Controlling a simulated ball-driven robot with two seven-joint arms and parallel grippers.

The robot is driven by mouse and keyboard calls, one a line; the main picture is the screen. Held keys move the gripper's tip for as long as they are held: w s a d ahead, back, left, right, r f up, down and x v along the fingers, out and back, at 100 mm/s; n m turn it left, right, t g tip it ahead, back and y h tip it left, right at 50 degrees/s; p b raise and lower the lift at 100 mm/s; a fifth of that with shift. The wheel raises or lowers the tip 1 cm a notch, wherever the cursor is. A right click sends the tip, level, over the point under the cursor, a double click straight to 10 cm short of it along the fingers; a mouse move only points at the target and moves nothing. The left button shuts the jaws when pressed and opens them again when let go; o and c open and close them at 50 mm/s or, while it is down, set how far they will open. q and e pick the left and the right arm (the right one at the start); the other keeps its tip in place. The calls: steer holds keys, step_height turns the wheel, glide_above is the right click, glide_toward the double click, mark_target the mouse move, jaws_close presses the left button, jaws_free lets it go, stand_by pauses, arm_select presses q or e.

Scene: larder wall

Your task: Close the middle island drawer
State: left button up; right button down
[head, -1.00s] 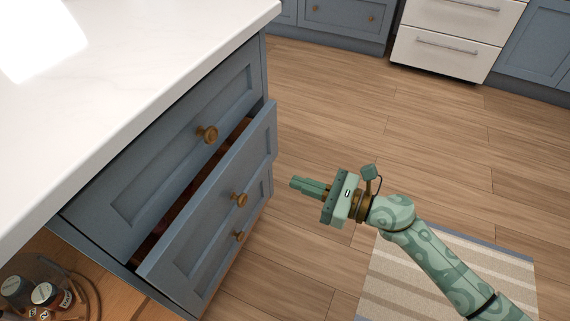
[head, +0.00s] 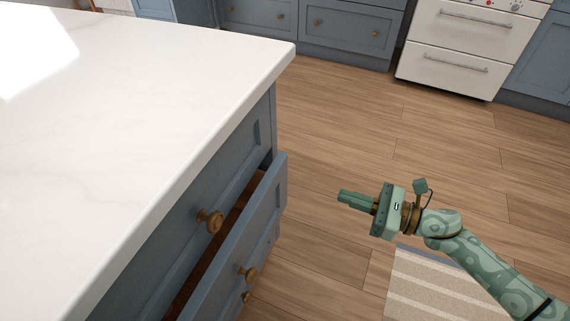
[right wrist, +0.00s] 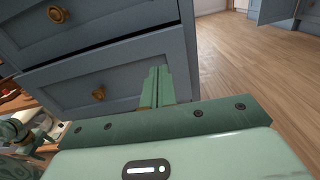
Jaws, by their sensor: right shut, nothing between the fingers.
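The middle island drawer (head: 241,262) is a blue-grey panel with a brass knob (head: 247,273). It stands pulled out from the island, and a dark gap shows behind its front. Its near end is cut off by the bottom edge of the head view. My right gripper (head: 342,195) is shut and empty. It is out to the right of the drawer front, apart from it, and points left. In the right wrist view its closed fingers (right wrist: 157,85) are in front of two blue-grey drawer fronts with brass knobs.
The top drawer (head: 195,235) looks shut. The white island worktop (head: 140,110) overhangs the drawers. Wooden floor (head: 330,140) lies clear right of the island. A striped rug (head: 425,290) is under my right arm. A white oven (head: 450,60) and blue cabinets stand at the back.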

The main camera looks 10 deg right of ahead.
mark_target(278, 174)
arm_select(q)
steer(key=s, duration=0.1)
steer(key=s+f+p, duration=0.1)
steer(key=s, duration=0.1)
steer(key=shift+s+f, duration=0.2)
steer(key=shift+s, duration=0.05)
arm_select(e)
steer(key=x, duration=1.4)
steer(key=shift+s, duration=0.1)
steer(key=shift+a, duration=0.1)
